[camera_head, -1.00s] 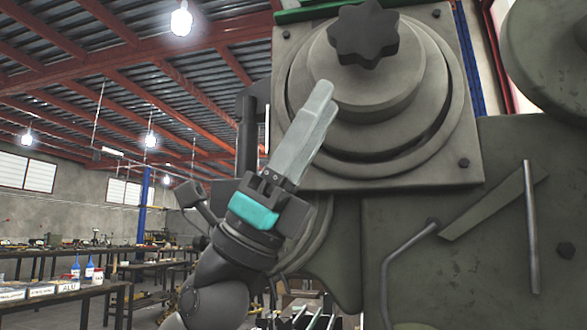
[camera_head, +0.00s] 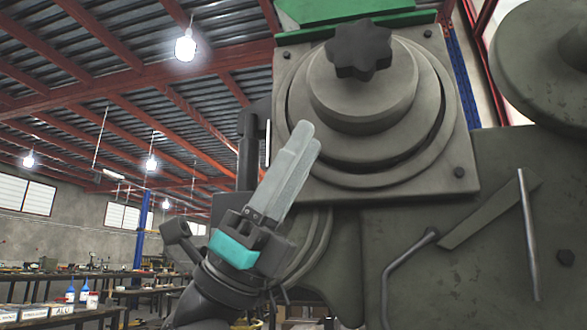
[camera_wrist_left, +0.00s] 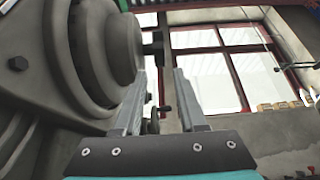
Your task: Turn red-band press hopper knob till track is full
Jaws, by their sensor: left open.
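A dark star-shaped knob (camera_head: 361,50) sits on the round stepped hub (camera_head: 362,98) of the grey press, high in the head view. My left gripper (camera_head: 308,135) points up and right, below and left of the knob and apart from it. In the left wrist view the gripper (camera_wrist_left: 160,75) has its two fingers spread with nothing between them. The round hub (camera_wrist_left: 108,50) is left of the fingers there, with a dark knob edge (camera_wrist_left: 153,48) beyond the fingertips. No red band or track shows clearly. My right gripper is out of view.
A bent grey lever (camera_head: 405,265) and a straight rod (camera_head: 528,230) stand out from the press body (camera_head: 460,270). A large round housing (camera_head: 550,55) is at upper right. Workbenches (camera_head: 60,315) with bottles are far left. Open air lies left of the press.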

